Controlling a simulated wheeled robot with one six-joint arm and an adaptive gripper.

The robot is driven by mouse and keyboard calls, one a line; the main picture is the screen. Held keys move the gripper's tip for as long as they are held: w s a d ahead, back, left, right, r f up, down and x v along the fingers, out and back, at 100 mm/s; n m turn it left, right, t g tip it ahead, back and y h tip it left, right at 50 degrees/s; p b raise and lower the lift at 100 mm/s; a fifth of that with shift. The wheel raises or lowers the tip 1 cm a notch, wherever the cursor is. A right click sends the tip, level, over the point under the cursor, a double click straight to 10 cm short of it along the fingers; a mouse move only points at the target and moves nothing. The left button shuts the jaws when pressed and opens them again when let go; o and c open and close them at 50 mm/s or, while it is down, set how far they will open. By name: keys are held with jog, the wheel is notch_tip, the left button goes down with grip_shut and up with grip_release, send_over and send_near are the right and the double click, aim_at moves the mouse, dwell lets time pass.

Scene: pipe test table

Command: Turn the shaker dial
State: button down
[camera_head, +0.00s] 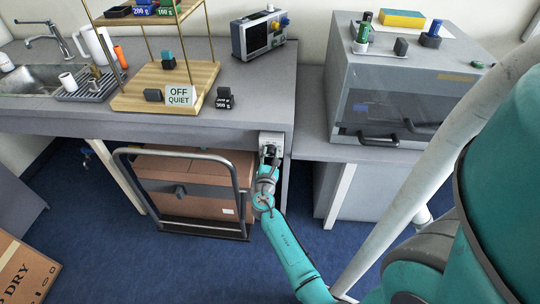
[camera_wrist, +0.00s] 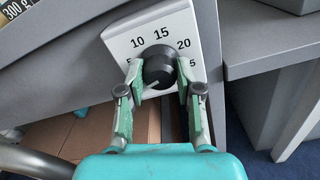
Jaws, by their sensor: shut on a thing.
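The shaker dial (camera_wrist: 159,66) is a round black knob on a white plate (camera_wrist: 120,38) marked 10, 15 and 20, with more numbers partly hidden. A light pointer line shows on the knob's lower left side. The plate is fixed to the front edge of the grey bench, and it also shows in the head view (camera_head: 271,138). My gripper (camera_wrist: 160,83) reaches up to the dial from below, with one green fingertip on each side of the knob. It is shut on the dial. In the head view my gripper (camera_head: 268,160) hides most of the knob.
A cart handle (camera_head: 236,168) and cardboard boxes (camera_head: 190,172) stand under the bench, left of my arm. A grey cabinet (camera_head: 345,100) with a clear front stands right. A wooden shelf (camera_head: 140,98), OFF QUIET sign (camera_head: 181,96) and black 300 g weight (camera_head: 225,101) sit above.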

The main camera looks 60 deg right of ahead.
jog(key=m, duration=0.9)
jog(key=shift+m, duration=0.4)
jog(key=m, duration=0.4)
jog(key=shift+m, duration=0.3)
jog(key=m, duration=0.4)
jog(key=shift+m, duration=0.3)
jog(key=m, duration=0.4)
jog(key=shift+s+f, duration=0.1)
jog(key=m, duration=0.7)
jog(key=shift+m, duration=2.2)
